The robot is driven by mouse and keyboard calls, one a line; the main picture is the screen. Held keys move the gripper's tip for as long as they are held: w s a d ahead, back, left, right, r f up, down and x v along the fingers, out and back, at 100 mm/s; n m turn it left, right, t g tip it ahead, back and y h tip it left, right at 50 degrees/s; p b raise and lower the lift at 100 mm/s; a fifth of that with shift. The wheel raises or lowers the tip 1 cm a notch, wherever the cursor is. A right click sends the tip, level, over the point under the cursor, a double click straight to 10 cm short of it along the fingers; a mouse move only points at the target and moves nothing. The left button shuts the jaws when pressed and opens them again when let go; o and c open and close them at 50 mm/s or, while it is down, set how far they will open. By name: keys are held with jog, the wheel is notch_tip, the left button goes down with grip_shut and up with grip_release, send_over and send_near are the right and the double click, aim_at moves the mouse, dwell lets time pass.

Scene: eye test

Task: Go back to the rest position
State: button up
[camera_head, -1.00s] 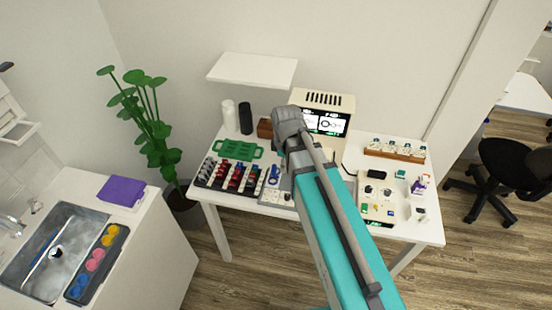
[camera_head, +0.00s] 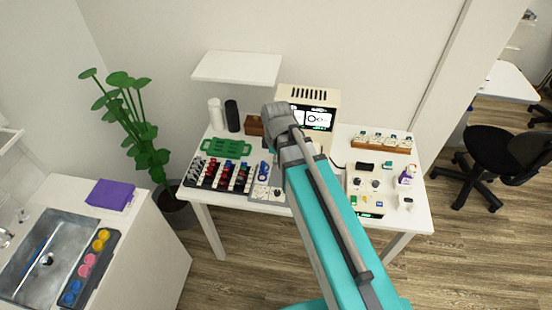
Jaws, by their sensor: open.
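My arm, teal with grey joints, rises from the bottom of the head view across the front of the white table (camera_head: 225,208). Its grey bend stands in front of the cream machine (camera_head: 309,93), which has a lit screen. My gripper cannot be made out; it is out of view or hidden behind the arm. No object is seen in my grasp.
The table holds a dark rack (camera_head: 193,184) of small bottles, a green tray (camera_head: 226,153), a wooden rack (camera_head: 381,149) and a cream panel (camera_head: 372,202). A sink (camera_head: 40,285) is left, a plant (camera_head: 143,133) behind. An office chair (camera_head: 493,150) stands right on open floor.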

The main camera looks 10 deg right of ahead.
dwell(0.3)
jog(key=s+d+f+m+b, duration=0.2)
jog(key=d+m, duration=0.5)
jog(key=m, duration=0.7)
jog(key=s+b, duration=0.1)
jog(key=s, duration=0.1)
jog(key=shift+s+d+f, duration=0.2)
jog(key=shift+s+f, duration=0.1)
jog(key=shift+f, duration=0.1)
dwell(1.4)
